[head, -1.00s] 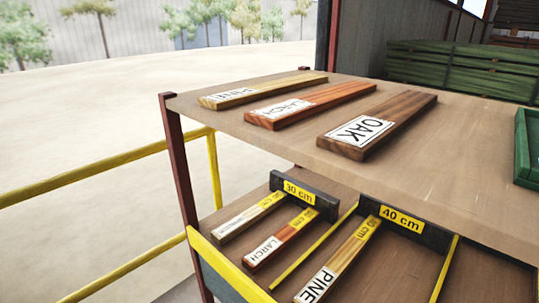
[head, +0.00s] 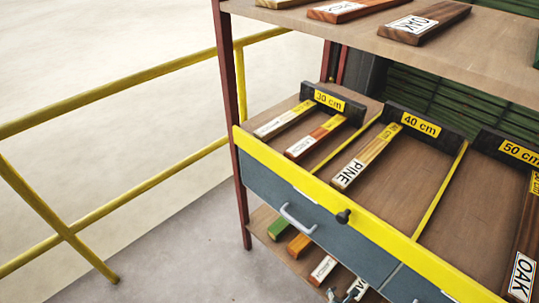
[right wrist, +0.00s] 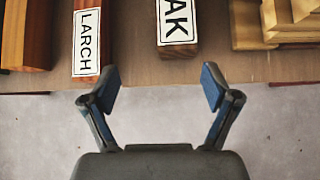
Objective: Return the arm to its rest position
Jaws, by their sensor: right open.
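My right gripper (right wrist: 160,78) is open and empty in the right wrist view. Its two fingers stand apart, just in front of the lower shelf edge (right wrist: 150,77). A board labelled LARCH (right wrist: 88,42) lies beyond the left finger, and a board labelled OAK (right wrist: 178,22) lies beyond the gap, nearer the right finger. No board is between the fingers. In the head view, the fingertips of my right gripper (head: 347,292) show at the bottom edge, by the lower shelf (head: 262,218). The rest of that arm is out of frame. My left gripper is not in view.
The sorting shelf has sections marked 30 cm (head: 329,99), 40 cm (head: 414,123) and 50 cm (head: 521,153). A drawer handle (head: 297,219) and a black knob (head: 343,216) protrude in front. Yellow railing (head: 110,102) runs at left; floor (head: 180,250) there is clear.

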